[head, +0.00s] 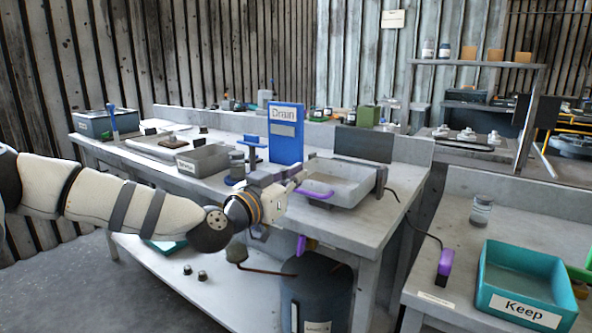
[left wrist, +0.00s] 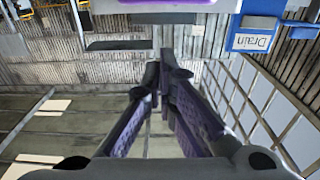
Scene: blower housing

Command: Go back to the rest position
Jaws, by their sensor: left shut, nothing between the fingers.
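My left arm comes in from the left of the head view. My left gripper (head: 300,180) is in front of the long workbench (head: 380,228), near a grey open tray (head: 345,190). In the left wrist view its two dark fingers with purple inner faces (left wrist: 165,85) meet at the tips. The gripper is shut and empty. My right gripper is not in view.
A blue Drain board (head: 286,145) stands on the workbench, with a small labelled grey bin (head: 203,160) to its left. A dark drum (head: 316,290) stands below the front edge. A teal Keep bin (head: 522,285), a jar (head: 481,210) and a purple-handled tool (head: 446,262) are on the right table.

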